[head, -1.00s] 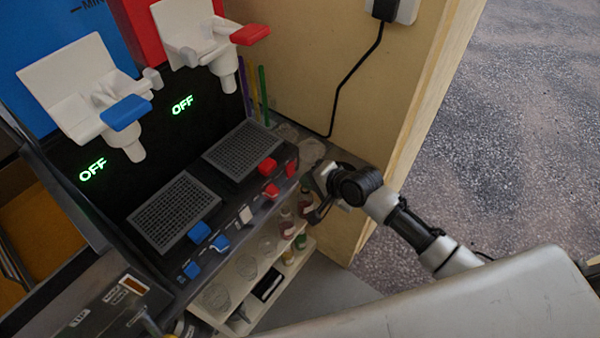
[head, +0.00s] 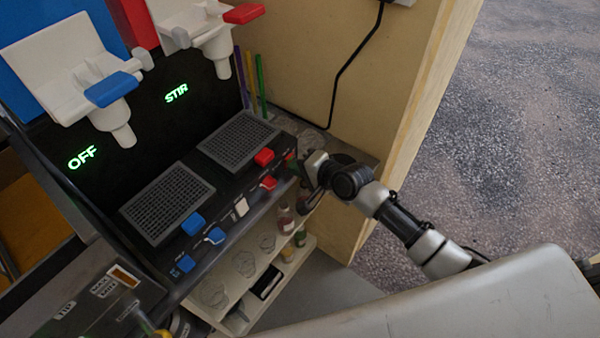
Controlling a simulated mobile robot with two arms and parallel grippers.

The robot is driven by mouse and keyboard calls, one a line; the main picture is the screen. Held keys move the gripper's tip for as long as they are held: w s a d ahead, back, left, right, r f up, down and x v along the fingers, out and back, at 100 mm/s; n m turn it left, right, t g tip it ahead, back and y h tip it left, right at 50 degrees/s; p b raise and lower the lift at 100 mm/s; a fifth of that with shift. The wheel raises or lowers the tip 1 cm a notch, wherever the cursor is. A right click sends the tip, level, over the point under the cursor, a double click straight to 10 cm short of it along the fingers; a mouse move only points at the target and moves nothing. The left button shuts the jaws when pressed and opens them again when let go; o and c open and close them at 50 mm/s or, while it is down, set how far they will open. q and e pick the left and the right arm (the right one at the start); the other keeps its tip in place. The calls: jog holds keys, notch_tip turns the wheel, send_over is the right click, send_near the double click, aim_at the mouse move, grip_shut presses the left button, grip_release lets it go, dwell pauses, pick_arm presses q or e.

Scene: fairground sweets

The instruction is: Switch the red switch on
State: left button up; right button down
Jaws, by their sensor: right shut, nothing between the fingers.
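The black front panel (head: 222,222) of a slush machine carries several red and blue controls. At its right end a small red switch (head: 290,157) shows only in part, close beside my right gripper. The green display (head: 176,93) on the red side reads STIR, while the display (head: 82,157) on the blue side reads OFF. My right gripper (head: 304,181) is shut and empty at the right end of the panel; whether it touches the switch I cannot tell. My left gripper is not in view.
A red lever (head: 269,182) and a red tab (head: 264,157) sit left of the switch. Blue controls (head: 193,223) are farther left. Bottles (head: 286,218) and cups stand on a shelf below the panel. A wooden wall (head: 330,70) stands behind the gripper.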

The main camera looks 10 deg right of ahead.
pick_arm(q)
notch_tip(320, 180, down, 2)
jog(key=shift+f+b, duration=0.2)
jog(key=shift+b, duration=0.45)
pick_arm(e)
jog(key=shift+w+a+t+y, duration=0.1)
jog(key=shift+t+y, duration=0.3)
jog(key=shift+t, duration=0.1)
jog(key=shift+r, duration=0.15)
